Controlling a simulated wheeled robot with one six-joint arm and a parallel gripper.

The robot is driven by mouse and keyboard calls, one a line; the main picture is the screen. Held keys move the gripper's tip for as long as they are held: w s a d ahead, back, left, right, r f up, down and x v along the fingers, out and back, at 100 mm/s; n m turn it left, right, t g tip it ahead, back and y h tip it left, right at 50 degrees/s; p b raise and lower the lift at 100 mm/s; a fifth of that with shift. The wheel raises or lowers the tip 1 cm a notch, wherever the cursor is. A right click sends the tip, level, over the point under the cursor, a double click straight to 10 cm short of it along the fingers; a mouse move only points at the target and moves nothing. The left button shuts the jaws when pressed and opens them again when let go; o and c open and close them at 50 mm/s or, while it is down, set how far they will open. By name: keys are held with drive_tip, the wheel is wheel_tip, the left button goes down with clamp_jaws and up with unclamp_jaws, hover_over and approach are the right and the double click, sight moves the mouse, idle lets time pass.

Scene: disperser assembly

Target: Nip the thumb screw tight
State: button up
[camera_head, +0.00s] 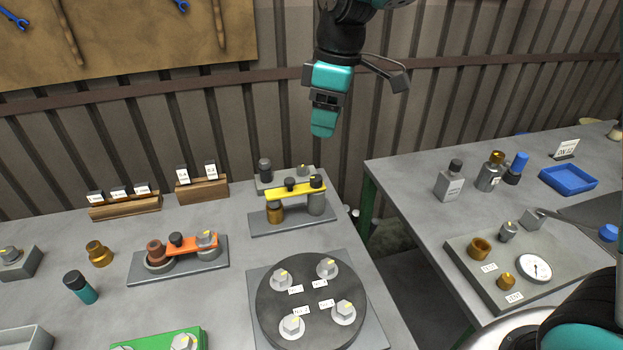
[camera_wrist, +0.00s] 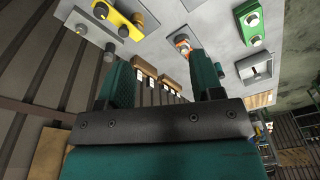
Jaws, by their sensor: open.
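My gripper (camera_head: 324,122) hangs in the air above and behind the back edge of the left table, apart from everything there. In the wrist view its two teal fingers (camera_wrist: 162,78) are spread with nothing held between them. A dark knob (camera_head: 290,184) sits mid-way on a yellow bar (camera_head: 278,192), which bridges a brass post and a grey post. A similar dark knob (camera_head: 176,239) sits on an orange bar (camera_head: 190,246). I cannot tell which knob is the thumb screw, nor how tight either is. The yellow bar also shows in the wrist view (camera_wrist: 117,19).
A dark round plate (camera_head: 312,303) with several hex bolts lies at the table's front. Labelled wooden blocks (camera_head: 125,207) line its back left. A green bar (camera_head: 160,341) is at the front edge. A gap separates the right table (camera_head: 405,180), which holds bottles, a gauge and a blue tray.

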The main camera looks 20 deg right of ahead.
sight(316, 177)
drive_tip(key=w+d+f+n+h, duration=0.1)
drive_tip(key=w+f+n, duration=0.1)
drive_tip(key=w+f, duration=0.35)
drive_tip(key=w+d+f+n, duration=0.2)
drive_tip(key=w, duration=0.7)
wheel_tip(316, 177, down, 17)
drive_tip(key=p, duration=0.4)
drive_tip(key=shift+a, duration=0.15)
drive_tip(key=c, duration=0.9)
